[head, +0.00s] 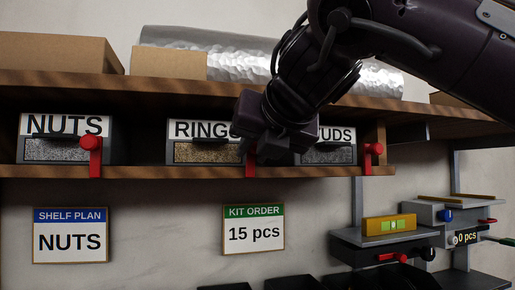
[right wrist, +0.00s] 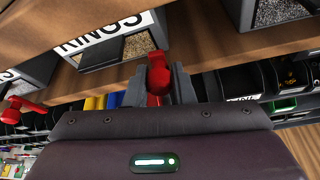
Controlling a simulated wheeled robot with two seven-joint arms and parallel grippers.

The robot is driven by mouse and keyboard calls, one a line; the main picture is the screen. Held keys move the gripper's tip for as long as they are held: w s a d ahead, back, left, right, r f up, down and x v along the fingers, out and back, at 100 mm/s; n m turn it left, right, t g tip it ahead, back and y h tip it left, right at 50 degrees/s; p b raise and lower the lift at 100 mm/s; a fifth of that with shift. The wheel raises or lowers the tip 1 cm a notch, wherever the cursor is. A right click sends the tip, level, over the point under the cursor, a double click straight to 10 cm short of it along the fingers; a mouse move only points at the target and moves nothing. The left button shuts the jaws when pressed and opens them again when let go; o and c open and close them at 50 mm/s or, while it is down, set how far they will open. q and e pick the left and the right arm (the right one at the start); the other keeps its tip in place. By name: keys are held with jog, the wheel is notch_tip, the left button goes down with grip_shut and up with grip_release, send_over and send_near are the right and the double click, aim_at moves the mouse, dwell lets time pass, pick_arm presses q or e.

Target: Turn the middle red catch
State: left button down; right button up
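The middle red catch (head: 251,163) hangs on the shelf's front edge by the RINGS bin (head: 205,152). My right gripper (head: 272,138) is at this catch and hides its upper part in the head view. In the right wrist view, the catch (right wrist: 157,68) stands between the two grey fingers of my right gripper (right wrist: 160,88), which look closed on it. The left red catch (head: 92,155) is by the NUTS bin (head: 65,150), and the right red catch (head: 370,160) is by the STUDS bin (head: 335,155); both are clear of the gripper. My left gripper is not in view.
The wooden shelf (head: 150,173) carries the bins. Cardboard boxes (head: 60,52) and a silver roll (head: 200,40) lie above. Signs hang below, including KIT ORDER, 15 pcs (head: 254,232). A device with a "0 pcs" display (head: 466,237) stands lower right, near dark trays (head: 290,283).

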jog(key=o, duration=0.4)
jog(key=shift+s+a+f, duration=0.15)
jog(key=shift+a+f, duration=0.05)
jog(key=shift+a, duration=0.1)
jog(key=shift+a+r, duration=0.1)
jog(key=shift+r, duration=0.05)
jog(key=shift+s+d+r, duration=0.1)
jog(key=shift+s+d, duration=0.1)
jog(key=shift+d, duration=0.05)
jog(key=b+v, duration=0.2)
jog(key=v, duration=0.5)
jog(key=shift+s+a+b, duration=0.1)
jog(key=shift+s+b, duration=0.15)
jog(key=shift+b, duration=0.1)
jog(key=shift+w, duration=0.15)
